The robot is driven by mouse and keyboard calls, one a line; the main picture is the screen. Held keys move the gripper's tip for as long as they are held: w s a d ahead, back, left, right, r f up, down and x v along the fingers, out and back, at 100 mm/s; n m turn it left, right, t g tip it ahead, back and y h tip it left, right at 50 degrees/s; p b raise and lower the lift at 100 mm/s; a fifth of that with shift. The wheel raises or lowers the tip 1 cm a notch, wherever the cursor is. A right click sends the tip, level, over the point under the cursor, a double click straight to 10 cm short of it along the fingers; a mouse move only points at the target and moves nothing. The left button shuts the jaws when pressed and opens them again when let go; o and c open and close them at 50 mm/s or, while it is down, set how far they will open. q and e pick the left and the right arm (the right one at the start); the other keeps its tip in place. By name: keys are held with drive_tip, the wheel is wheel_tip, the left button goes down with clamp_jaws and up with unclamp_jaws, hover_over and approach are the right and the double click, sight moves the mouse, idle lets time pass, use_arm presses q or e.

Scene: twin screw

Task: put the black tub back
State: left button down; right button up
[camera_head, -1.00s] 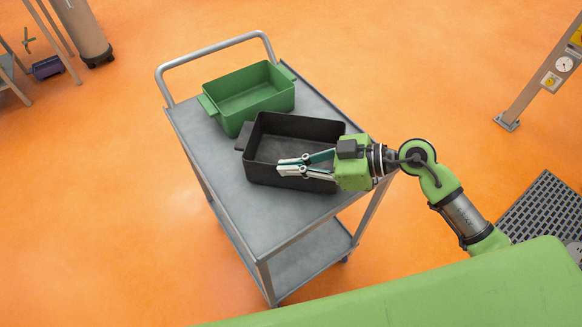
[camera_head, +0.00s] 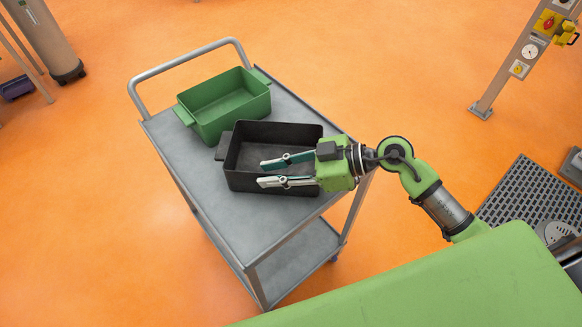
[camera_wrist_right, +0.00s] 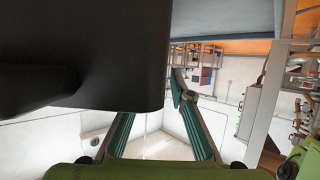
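The black tub (camera_head: 245,178) sits upright on the top shelf of a grey cart (camera_head: 205,205), beside the green tub (camera_head: 225,105). One black handle shows at its left end; the right end is partly hidden by my right gripper. My right gripper (camera_head: 262,174) is open, its two fingers apart and empty, reaching across the right part of the black tub in the head view. In the right wrist view, the dark tub wall (camera_wrist_right: 110,50) fills the upper left, close to the spread fingers. I cannot tell whether they touch it. My left gripper is not in view.
The cart's handle rail (camera_head: 185,62) rises at the far end. The shelf's near part is bare. A post with gauges (camera_head: 515,65) stands at right, near a dark floor grate (camera_head: 530,200). Orange floor around the cart is clear.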

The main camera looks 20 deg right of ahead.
drive_tip(key=v, duration=1.1)
drive_tip(key=shift+s+d+b, duration=0.15)
drive_tip(key=shift+d+b, duration=0.2)
drive_tip(key=shift+b, duration=0.05)
